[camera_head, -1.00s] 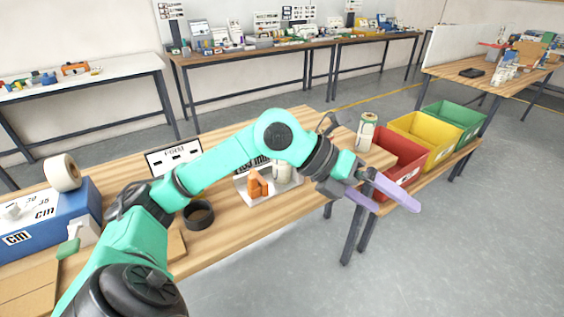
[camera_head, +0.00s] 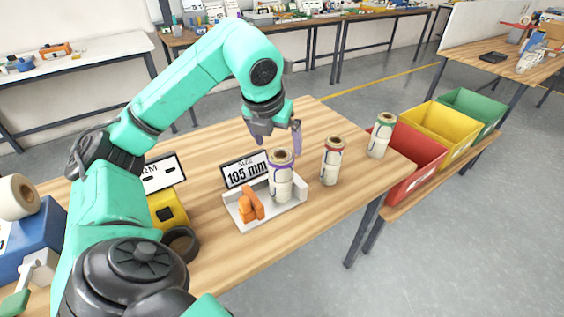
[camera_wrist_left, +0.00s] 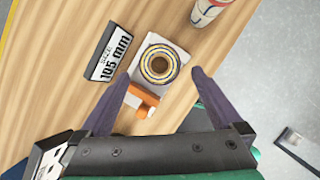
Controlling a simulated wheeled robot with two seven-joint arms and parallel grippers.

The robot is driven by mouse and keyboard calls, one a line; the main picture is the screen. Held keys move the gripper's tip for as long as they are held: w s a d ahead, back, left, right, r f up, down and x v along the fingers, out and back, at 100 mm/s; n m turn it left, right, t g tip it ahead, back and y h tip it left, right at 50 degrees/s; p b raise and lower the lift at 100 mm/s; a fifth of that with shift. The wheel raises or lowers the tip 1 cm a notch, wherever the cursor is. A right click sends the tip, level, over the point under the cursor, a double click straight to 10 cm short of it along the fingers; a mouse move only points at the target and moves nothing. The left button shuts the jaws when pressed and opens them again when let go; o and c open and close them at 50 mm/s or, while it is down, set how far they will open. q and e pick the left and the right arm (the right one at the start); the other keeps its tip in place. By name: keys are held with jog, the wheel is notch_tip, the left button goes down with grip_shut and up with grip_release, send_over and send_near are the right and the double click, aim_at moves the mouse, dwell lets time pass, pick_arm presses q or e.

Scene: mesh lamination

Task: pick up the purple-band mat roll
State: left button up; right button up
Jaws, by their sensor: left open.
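The purple-band mat roll (camera_head: 281,178) stands upright on a white tray (camera_head: 247,222) on the wooden table. In the left wrist view, a roll seen end-on (camera_wrist_left: 158,65) stands on the white tray, just beyond the fingertips and roughly between them. My left gripper (camera_head: 277,138) is open and empty, above and slightly behind the purple-band roll, with its purple fingers pointing down. It also shows in the left wrist view (camera_wrist_left: 160,82). My right gripper is out of view.
A red-band roll (camera_head: 331,162) and a green-band roll (camera_head: 380,137) stand to the right. An orange piece (camera_head: 250,203) shares the tray, with a 105 mm sign (camera_head: 245,170) behind. Red (camera_head: 417,160), yellow (camera_head: 440,128) and green bins (camera_head: 474,106) are beyond the table's right end.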

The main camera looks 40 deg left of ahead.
aim_at(281, 160)
pick_arm(q)
jog(key=f, duration=0.5)
jog(key=shift+w+d+f, duration=0.1)
jog(key=shift+w+d, duration=0.15)
jog(key=x, duration=0.4)
jog(key=p+x, duration=0.1)
jog(key=x, duration=0.1)
jog(key=shift+w+a+f, duration=0.15)
jog(key=shift+a+f, duration=0.15)
jog(key=shift+a, duration=0.1)
jog(key=shift+w+a+f, duration=0.1)
jog(key=shift+w+f, duration=0.05)
jog(key=shift+f, duration=0.15)
jog(key=c, duration=1.5)
grip_shut()
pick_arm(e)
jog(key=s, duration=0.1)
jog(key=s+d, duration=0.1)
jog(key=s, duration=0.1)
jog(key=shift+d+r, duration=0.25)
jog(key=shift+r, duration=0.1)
pick_arm(q)
jog(key=shift+r, duration=0.1)
